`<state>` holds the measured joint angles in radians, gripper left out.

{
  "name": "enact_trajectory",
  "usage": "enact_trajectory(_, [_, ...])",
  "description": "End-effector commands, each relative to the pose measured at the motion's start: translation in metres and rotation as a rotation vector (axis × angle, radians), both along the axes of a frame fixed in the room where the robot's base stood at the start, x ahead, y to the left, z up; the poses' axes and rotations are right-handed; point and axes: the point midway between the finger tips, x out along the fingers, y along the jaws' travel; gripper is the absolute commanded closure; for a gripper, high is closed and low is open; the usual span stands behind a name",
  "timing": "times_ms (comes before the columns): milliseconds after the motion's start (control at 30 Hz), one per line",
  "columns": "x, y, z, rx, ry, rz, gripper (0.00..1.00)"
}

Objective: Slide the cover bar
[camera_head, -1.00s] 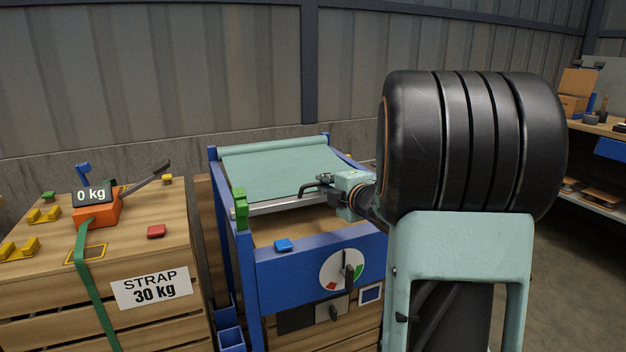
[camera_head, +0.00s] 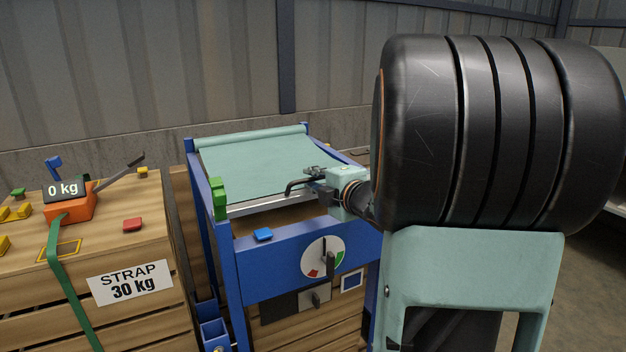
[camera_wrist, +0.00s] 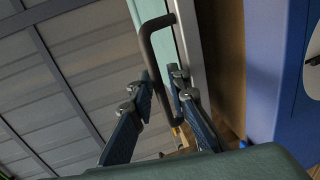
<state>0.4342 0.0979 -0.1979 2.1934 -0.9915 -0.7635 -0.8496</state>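The cover bar (camera_head: 262,206) is a silver bar along the front edge of a teal sheet cover (camera_head: 255,165) in the blue frame. A black bent handle (camera_head: 297,185) sticks up from the bar near its right end. It also shows in the wrist view (camera_wrist: 145,45). My gripper (camera_head: 313,174) is at the handle, over the right part of the frame. In the wrist view the handle runs between the two fingers of my gripper (camera_wrist: 162,78), close to both tips. Whether they press on it cannot be told.
A blue frame (camera_head: 300,263) with a dial (camera_head: 322,258) stands around the cover. A green block (camera_head: 218,198) sits at its left side and a blue block (camera_head: 263,235) on its front rail. A strap crate (camera_head: 130,283) stands left. Bare wood shows before the bar.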

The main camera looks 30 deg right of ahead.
Motion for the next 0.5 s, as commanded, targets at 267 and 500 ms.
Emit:
enact_trajectory(267, [-0.006,-0.001,0.002,-0.001,-0.002,-0.001,0.84])
enact_trajectory(500, [-0.041,0.000,0.010,-0.001,-0.003,-0.002,0.84])
